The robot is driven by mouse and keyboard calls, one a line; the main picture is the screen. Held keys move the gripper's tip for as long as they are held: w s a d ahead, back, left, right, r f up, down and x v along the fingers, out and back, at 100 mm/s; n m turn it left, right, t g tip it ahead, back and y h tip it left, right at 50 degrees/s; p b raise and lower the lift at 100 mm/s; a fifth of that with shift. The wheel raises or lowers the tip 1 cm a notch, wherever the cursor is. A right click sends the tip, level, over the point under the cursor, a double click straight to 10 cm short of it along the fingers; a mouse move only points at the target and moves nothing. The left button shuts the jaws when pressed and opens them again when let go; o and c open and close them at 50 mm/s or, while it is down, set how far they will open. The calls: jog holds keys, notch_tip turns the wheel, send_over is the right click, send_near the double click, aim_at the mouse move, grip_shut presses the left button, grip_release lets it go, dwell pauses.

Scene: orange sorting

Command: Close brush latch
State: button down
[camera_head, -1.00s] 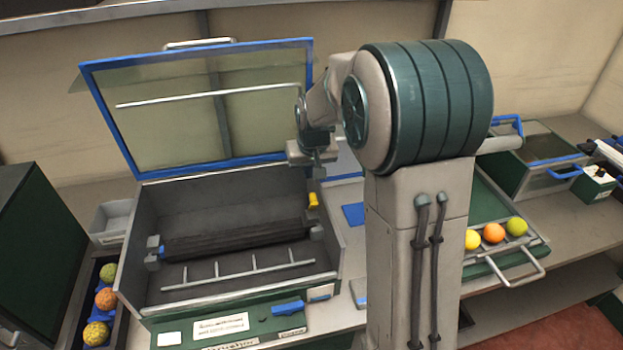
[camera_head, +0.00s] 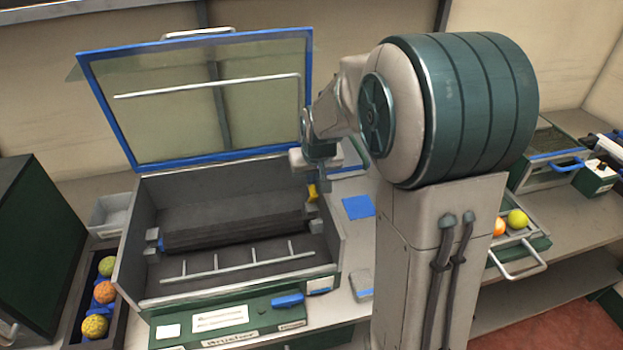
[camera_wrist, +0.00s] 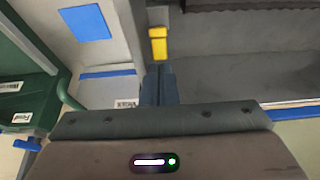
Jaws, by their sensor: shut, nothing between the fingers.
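The brush machine is an open grey box (camera_head: 130,240) with its blue-framed clear lid (camera_head: 190,100) raised. A dark brush roller (camera_head: 235,233) lies across its inside between two end holders. The small yellow latch (camera_head: 312,193) is by the roller's right end, near the box's right wall. In the wrist view the yellow latch (camera_wrist: 158,45) is just beyond my fingertips. My gripper (camera_head: 321,178) is above the right wall, close to the latch; in the wrist view its fingers (camera_wrist: 158,75) are together and empty. I cannot tell whether they touch the latch.
A rack at left (camera_head: 120,310) holds several balls. A blue pad (camera_head: 358,207) lies on the bench right of the box. My arm hides part of the right-hand tray (camera_head: 535,243), where balls show. The raised lid stands close behind my gripper.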

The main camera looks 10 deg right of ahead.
aim_at(314, 190)
jog(key=shift+s+f+t+b, duration=0.5)
jog(key=shift+s+t+b, duration=0.4)
jog(key=shift+b, duration=1.65)
jog(key=shift+s+b, duration=0.7)
jog(key=shift+b, duration=0.2)
jog(key=shift+w, duration=0.1)
jog(key=shift+w+r, duration=0.1)
jog(key=shift+w, duration=0.6)
